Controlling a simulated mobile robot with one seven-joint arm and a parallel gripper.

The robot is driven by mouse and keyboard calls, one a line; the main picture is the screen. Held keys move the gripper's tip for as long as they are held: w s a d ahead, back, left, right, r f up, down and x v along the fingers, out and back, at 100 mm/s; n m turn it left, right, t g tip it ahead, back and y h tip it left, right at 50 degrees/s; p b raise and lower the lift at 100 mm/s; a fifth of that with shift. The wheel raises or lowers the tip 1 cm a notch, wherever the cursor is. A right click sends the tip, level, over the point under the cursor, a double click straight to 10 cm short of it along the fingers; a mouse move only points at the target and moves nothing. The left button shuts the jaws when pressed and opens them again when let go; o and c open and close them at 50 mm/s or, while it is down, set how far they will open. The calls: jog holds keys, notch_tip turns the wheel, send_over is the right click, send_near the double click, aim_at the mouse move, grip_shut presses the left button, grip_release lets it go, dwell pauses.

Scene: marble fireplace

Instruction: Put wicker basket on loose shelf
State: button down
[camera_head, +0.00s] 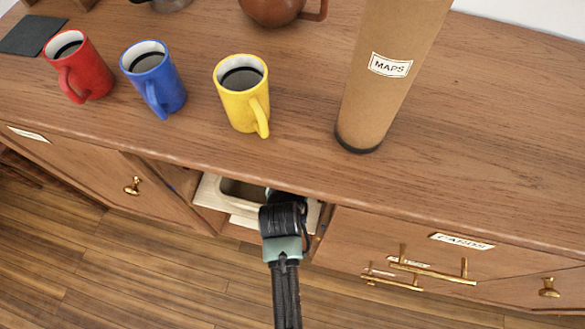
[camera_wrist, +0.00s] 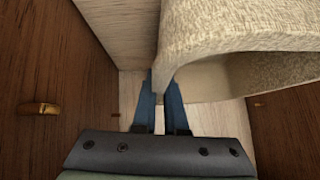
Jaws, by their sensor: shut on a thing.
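The wicker basket (camera_wrist: 235,32) is beige with a coarse woven texture and fills the upper right of the wrist view. My gripper (camera_wrist: 157,82) is shut on the edge of its wall, with the hollow side to the right. In the head view, my gripper reaches into the open middle bay of the sideboard, and the basket (camera_head: 238,190) shows only partly there. A pale wooden board (camera_wrist: 118,28), seemingly the loose shelf, shows beside the basket in the wrist view. Whether the basket touches it I cannot tell. In the head view the arm and sideboard top hide much of the bay.
The bay has dark side walls (camera_wrist: 42,60) with a small brass peg (camera_wrist: 40,108). The sideboard top (camera_head: 480,130) overhangs it. Red (camera_head: 82,75), blue (camera_head: 155,80) and yellow (camera_head: 243,95) mugs and a MAPS tube (camera_head: 385,90) stand on top. Brass handles (camera_head: 435,272) project at right.

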jog(key=c, duration=1.4)
grip_release()
jog(key=shift+f, duration=0.15)
jog(key=o, duration=0.4)
jog(key=shift+o, duration=0.2)
jog(key=shift+r, duration=0.25)
jog(key=p+v, duration=0.4)
jog(key=v, duration=0.8)
